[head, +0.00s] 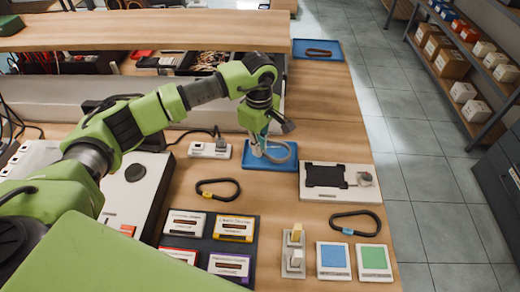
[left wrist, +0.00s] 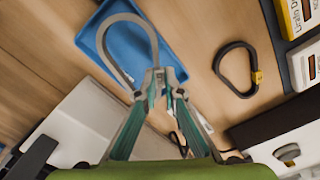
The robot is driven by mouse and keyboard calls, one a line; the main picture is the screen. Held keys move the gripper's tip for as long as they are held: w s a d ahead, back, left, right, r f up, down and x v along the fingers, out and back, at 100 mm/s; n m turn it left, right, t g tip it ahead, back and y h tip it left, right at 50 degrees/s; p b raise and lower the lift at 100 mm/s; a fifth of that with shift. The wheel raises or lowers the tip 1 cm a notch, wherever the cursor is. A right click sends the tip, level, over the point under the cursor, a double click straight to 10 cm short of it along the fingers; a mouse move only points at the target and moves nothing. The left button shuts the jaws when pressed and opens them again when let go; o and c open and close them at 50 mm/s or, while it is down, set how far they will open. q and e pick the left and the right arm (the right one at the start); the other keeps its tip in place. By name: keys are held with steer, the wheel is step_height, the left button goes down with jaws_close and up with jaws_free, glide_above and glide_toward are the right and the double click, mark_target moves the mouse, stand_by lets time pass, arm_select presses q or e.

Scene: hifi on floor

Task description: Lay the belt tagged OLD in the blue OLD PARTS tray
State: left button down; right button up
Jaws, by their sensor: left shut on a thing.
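My left gripper (head: 257,140) is shut on a grey belt (head: 284,157) above a blue tray (head: 290,173) on the bench. In the left wrist view the fingertips (left wrist: 160,85) pinch one end of the belt (left wrist: 101,43), and its loop hangs over the tray (left wrist: 127,42). I cannot tell whether the belt touches the tray floor. No OLD tag or tray label is readable. A second blue tray (head: 337,56) at the back holds a dark reddish-brown belt (head: 319,51). My right gripper is not in view.
A black belt with a yellow tag (head: 218,188) and one with a blue tag (head: 355,223) lie on the bench. A cassette rack (head: 210,230), a white unit with a black pad (head: 340,180) and blue and green pads (head: 333,257) stand near. A power strip (head: 209,149) is left of the tray.

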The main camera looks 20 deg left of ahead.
mark_target(260, 160)
arm_select(q)
steer(key=shift+w+f, duration=0.35)
steer(key=shift+f, duration=0.05)
step_height(260, 160, down, 3)
steer(key=shift+w+r+p, duration=0.1)
steer(key=shift+p, duration=0.85)
steer(key=shift+a+f, duration=0.1)
steer(key=shift+f, duration=0.25)
steer(key=shift+f+b, duration=0.2)
steer(key=shift+b, duration=0.15)
steer(key=c, duration=2.2)
jaws_free()
steer(key=shift+o, duration=0.2)
steer(key=shift+r, duration=0.1)
